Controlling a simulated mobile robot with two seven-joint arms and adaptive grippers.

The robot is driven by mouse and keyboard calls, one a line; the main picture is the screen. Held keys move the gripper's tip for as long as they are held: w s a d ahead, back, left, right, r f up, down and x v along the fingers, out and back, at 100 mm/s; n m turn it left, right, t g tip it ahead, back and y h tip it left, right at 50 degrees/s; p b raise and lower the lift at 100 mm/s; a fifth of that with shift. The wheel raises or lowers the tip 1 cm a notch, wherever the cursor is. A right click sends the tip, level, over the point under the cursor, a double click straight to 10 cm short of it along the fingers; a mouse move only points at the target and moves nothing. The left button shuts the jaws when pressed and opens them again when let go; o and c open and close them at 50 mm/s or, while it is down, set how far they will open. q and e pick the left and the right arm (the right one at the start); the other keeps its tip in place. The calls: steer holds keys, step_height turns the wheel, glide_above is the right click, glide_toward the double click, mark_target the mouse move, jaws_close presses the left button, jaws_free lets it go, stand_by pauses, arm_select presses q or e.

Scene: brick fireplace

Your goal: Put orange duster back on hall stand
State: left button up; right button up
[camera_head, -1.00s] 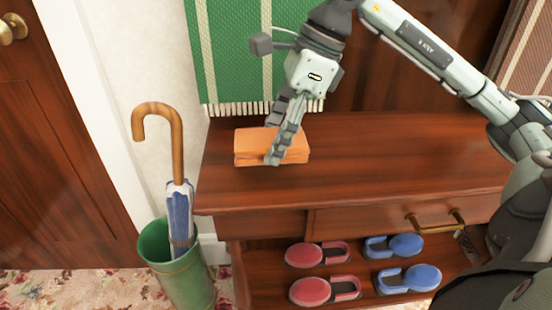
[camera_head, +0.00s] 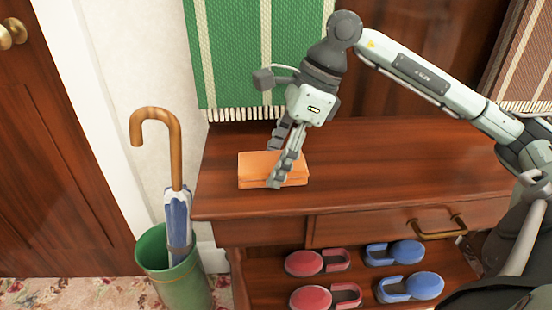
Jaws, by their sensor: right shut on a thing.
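The orange duster (camera_head: 255,165) is a flat block at the left part of the hall stand's wooden top (camera_head: 390,165). My right gripper (camera_head: 277,168) reaches down from above and is shut on the duster, with one finger across its front and the other behind. The near finger hides part of the duster's right half. The duster is at or close above the top; I cannot tell whether it touches. My left gripper is not in view.
A green striped cloth (camera_head: 235,55) hangs behind the stand. A green bin (camera_head: 175,280) with an umbrella (camera_head: 178,215) stands at the left. Red slippers (camera_head: 305,263) and blue slippers (camera_head: 405,288) sit on the lower shelf. The stand's top is clear to the right.

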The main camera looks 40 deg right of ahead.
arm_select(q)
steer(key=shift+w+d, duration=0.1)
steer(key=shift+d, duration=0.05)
arm_select(e)
steer(key=shift+f, duration=0.1)
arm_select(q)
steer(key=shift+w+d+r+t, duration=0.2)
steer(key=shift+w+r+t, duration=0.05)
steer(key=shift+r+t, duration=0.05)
arm_select(e)
steer(key=o, duration=1)
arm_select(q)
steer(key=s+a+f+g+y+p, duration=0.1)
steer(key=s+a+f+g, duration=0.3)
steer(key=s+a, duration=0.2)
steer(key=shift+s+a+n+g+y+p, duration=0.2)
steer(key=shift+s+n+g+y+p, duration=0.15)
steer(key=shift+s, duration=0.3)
arm_select(e)
steer(key=v, duration=1.2)
steer(key=shift+a, duration=0.15)
